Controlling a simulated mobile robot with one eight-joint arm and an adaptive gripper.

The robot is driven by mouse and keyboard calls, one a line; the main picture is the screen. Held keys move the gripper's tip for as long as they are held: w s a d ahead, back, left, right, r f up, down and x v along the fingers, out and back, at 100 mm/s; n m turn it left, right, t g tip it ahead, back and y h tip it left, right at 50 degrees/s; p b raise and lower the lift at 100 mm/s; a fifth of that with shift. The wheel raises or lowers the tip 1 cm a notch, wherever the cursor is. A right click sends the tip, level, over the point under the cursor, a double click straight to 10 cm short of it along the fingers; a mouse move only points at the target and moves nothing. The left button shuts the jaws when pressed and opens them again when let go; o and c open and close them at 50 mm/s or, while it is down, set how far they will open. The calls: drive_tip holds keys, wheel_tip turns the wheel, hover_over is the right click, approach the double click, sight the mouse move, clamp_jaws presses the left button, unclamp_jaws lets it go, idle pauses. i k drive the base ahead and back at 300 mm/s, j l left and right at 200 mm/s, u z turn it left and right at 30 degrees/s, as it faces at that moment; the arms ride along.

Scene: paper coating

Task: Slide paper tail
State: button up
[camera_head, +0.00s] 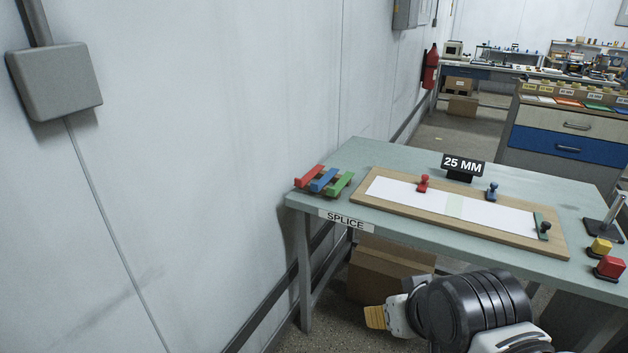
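A long white paper strip (400,191) lies on a tan wooden board (478,232) on the splice table. My gripper (376,317) is low in front of the table, apart from the board. Only a yellow fingertip part shows, so its opening cannot be made out.
The grey-green table (361,152) carries red, blue and green bars (324,180) at left, a "25 MM" sign (462,167) behind the board, and yellow and red blocks (609,267) at right. A cardboard box (380,270) sits beneath. A wall borders the left.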

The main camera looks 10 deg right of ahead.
sight(518, 222)
drive_tip(key=z, duration=1.25)
drive_tip(key=i+l, duration=0.3)
drive_tip(key=i, duration=0.2)
drive_tip(key=i+l, duration=0.35)
drive_tip(key=i, duration=0.15)
